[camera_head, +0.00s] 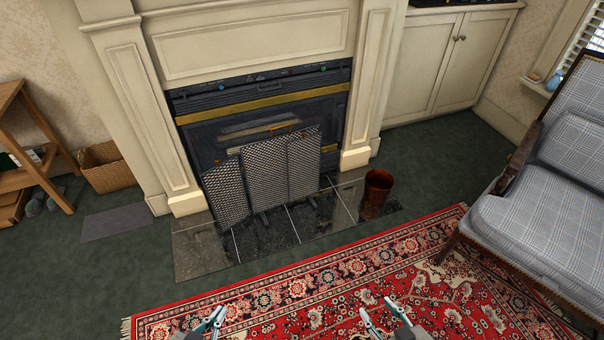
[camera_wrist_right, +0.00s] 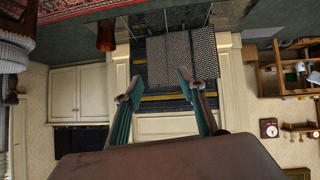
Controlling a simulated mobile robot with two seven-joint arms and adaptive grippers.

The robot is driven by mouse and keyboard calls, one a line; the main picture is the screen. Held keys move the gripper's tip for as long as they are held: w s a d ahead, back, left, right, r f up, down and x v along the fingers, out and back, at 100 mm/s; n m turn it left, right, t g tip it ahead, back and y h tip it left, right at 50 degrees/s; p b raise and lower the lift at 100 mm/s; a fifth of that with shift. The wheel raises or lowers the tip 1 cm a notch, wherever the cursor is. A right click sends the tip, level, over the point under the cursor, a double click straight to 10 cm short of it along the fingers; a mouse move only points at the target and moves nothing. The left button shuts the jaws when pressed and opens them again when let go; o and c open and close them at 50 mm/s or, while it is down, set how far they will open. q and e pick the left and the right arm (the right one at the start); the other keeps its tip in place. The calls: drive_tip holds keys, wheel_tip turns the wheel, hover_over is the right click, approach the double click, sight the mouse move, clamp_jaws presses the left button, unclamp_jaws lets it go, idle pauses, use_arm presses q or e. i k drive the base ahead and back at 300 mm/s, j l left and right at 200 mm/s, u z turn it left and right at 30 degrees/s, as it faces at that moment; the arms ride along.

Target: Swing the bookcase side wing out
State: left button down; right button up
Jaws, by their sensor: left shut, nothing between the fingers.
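A dark mesh fire screen stands on the hearth before the fireplace. Its left wing (camera_head: 225,192), on the side of the wooden shelf unit (camera_head: 30,150), is angled against the middle panel (camera_head: 266,172). The right panel (camera_head: 303,165) sits nearly in line with the middle one. The screen also shows, upside down, in the right wrist view (camera_wrist_right: 180,58). My left gripper (camera_head: 214,319) is shut and empty over the rug, well short of the screen. My right gripper (camera_head: 377,312) is open and empty over the rug; its spread fingers show in the right wrist view (camera_wrist_right: 158,84).
A brown bucket (camera_head: 377,190) stands on the hearth right of the screen. A plaid settee (camera_head: 545,215) fills the right side. A wicker basket (camera_head: 107,168) sits beside the shelf unit. The red rug (camera_head: 310,290) lies clear before the hearth.

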sight(303, 154)
drive_tip(key=i+j+z, duration=0.3)
drive_tip(key=i+j, duration=0.25)
drive_tip(key=i, duration=0.2)
drive_tip(key=i+j+z, duration=0.25)
drive_tip(key=i+j, duration=0.5)
